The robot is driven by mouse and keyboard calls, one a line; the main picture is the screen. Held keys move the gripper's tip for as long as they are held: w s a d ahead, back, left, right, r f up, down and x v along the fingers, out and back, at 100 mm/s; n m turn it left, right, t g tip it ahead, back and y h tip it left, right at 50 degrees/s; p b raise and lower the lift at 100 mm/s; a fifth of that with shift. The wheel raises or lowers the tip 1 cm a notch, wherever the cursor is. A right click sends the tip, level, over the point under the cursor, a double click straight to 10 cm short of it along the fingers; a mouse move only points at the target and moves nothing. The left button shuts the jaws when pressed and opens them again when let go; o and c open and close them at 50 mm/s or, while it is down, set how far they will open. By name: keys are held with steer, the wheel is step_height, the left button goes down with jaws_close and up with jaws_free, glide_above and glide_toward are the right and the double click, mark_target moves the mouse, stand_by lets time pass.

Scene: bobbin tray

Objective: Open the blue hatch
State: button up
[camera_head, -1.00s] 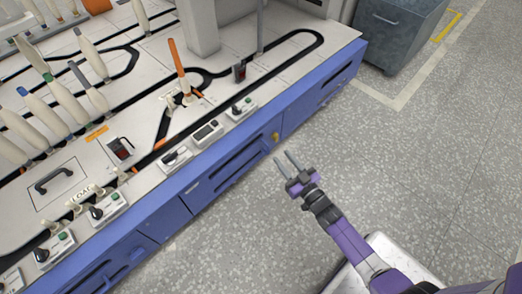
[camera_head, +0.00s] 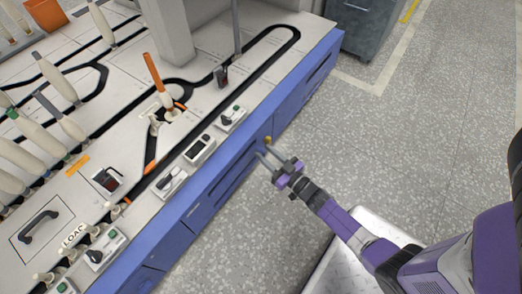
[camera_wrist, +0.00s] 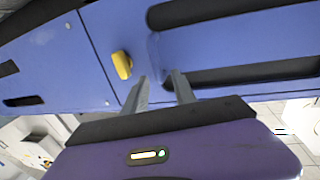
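The blue front of the machine (camera_head: 228,180) has several panels and dark recessed slots; it fills the upper part of the wrist view (camera_wrist: 110,30). A small yellow latch (camera_head: 267,140) sits on it, near a panel seam, and shows in the wrist view (camera_wrist: 122,65) left of my fingers. I cannot tell which panel edges bound the hatch; no panel stands visibly open. My gripper (camera_head: 268,154) is open and empty, its two fingers apart and pointing at the blue front close to the latch. In the wrist view (camera_wrist: 158,78) I cannot tell whether the fingertips touch the front.
The white worktop (camera_head: 262,62) above carries black tracks, bobbins and several control boxes (camera_head: 200,149) along its edge. A grey cabinet (camera_head: 372,25) stands at the back. The speckled floor (camera_head: 400,140) right of the machine is clear.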

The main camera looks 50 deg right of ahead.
jaws_close()
steer(key=shift+s+d, duration=0.1)
steer(key=shift+d, duration=0.15)
stand_by(1.2)
